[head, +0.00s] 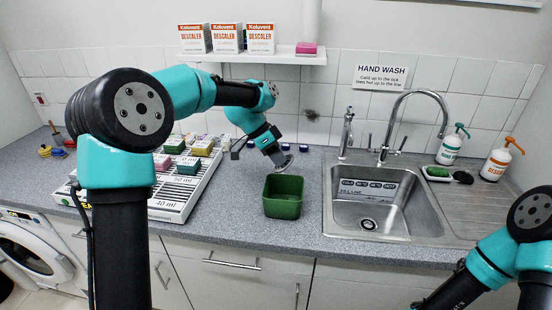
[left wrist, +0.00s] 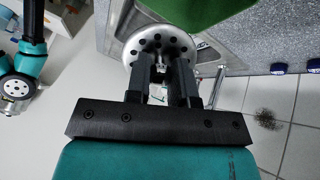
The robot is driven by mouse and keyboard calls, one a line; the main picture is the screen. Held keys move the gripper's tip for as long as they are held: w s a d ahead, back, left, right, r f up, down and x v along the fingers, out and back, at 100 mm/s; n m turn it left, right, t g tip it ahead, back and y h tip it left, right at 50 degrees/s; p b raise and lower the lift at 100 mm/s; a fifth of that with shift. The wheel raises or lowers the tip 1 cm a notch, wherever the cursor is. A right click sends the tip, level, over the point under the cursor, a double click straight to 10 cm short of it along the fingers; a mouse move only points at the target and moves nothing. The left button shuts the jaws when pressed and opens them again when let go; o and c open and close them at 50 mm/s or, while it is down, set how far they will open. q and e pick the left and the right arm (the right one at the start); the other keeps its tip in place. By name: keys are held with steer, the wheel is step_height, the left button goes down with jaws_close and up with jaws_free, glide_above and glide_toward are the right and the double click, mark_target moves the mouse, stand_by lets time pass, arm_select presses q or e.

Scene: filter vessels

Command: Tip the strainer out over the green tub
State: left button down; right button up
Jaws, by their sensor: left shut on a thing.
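The strainer (head: 284,162) is a round grey metal piece with a perforated face. In the head view it is tilted, above the back rim of the green tub (head: 283,208). My left gripper (head: 273,149) is shut on the strainer. In the left wrist view, the two dark fingers of my left gripper (left wrist: 168,80) close on its holder below the disc, and the strainer's holes (left wrist: 158,40) show. My right gripper is out of view.
A white rack (head: 180,195) with several coloured blocks stands left of the tub. The steel sink (head: 375,195) with its tall tap (head: 410,100) lies to the right. Several blue-capped items (head: 303,147) stand behind. A shelf (head: 255,57) with descaler boxes hangs above.

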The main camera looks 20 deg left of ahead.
arm_select(q)
steer(key=shift+d+r+y, duration=0.25)
steer(key=shift+y, duration=0.45)
steer(key=r+y, duration=0.1)
steer(key=y, duration=0.1)
steer(key=d+r+y, duration=0.1)
steer(key=r, duration=0.1)
steer(key=shift+w+r+g+y, duration=0.1)
steer(key=shift+w+g+y, duration=0.05)
steer(key=shift+g+y, duration=0.25)
steer(key=shift+d+r+y, duration=0.2)
steer(key=shift+r+y, duration=0.35)
steer(key=shift+y, duration=0.15)
steer(key=shift+d+r+y, duration=0.15)
steer(key=shift+r+y, duration=0.4)
steer(key=shift+y, duration=0.15)
steer(key=shift+g, duration=0.3)
steer(key=shift+s+a+f+n, duration=0.3)
steer(key=shift+s+f+n, duration=0.3)
steer(key=shift+n, duration=0.6)
steer(key=s+a+f+n+h, duration=0.1)
steer(key=s+f+n, duration=0.3)
steer(key=n, duration=0.5)
steer(key=shift+s+a+f+n+g, duration=0.3)
steer(key=shift+s+a, duration=0.25)
steer(key=shift+s, duration=0.3)
